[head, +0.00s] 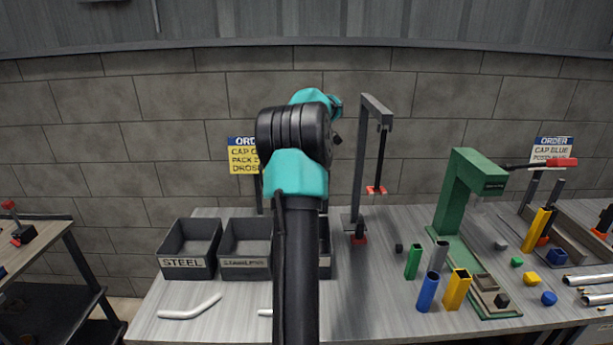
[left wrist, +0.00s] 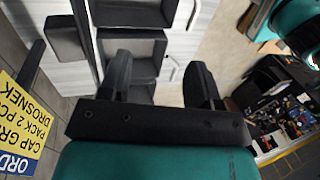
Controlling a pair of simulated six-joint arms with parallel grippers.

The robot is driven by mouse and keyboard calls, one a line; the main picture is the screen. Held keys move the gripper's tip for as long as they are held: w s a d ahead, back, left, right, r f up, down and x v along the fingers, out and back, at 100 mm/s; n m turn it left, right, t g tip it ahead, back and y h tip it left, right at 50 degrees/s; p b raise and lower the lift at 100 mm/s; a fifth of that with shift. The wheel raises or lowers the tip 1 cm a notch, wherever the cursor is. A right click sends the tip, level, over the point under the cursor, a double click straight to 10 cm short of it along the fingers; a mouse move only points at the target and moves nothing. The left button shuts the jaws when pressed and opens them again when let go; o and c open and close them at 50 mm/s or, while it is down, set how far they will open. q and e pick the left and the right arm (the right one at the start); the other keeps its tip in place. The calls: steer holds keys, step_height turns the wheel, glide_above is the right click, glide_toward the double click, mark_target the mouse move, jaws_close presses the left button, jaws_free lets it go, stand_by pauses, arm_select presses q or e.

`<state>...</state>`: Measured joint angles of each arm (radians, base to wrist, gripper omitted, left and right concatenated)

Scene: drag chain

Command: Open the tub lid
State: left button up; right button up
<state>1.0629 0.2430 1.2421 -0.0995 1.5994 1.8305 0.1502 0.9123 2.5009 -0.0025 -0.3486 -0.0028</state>
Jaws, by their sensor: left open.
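I cannot make out a tub or its lid in either view. My left gripper (left wrist: 158,85) shows in the left wrist view with its two dark fingers spread apart. I see nothing held between them; dark trays and the pale table top show beyond. In the head view one teal and black arm rises through the middle and hides part of the table; its gripper is hidden behind it. My right gripper is not seen in either view.
Bins marked STEEL (head: 187,264) and STAINLESS (head: 242,263) stand on the table beside a partly hidden third. A dark post frame (head: 359,160), a green press (head: 452,195), a blue tube (head: 427,292) and a yellow tube (head: 456,290) stand rightward. A bent pipe (head: 190,308) lies in front.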

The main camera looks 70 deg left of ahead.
arm_select(q)
steer(key=d, duration=0.1)
steer(key=s+d, duration=0.1)
steer(key=d, duration=0.3)
steer(key=shift+s+d+r, duration=0.2)
steer(key=shift+r, duration=0.05)
steer(key=shift+w, duration=0.1)
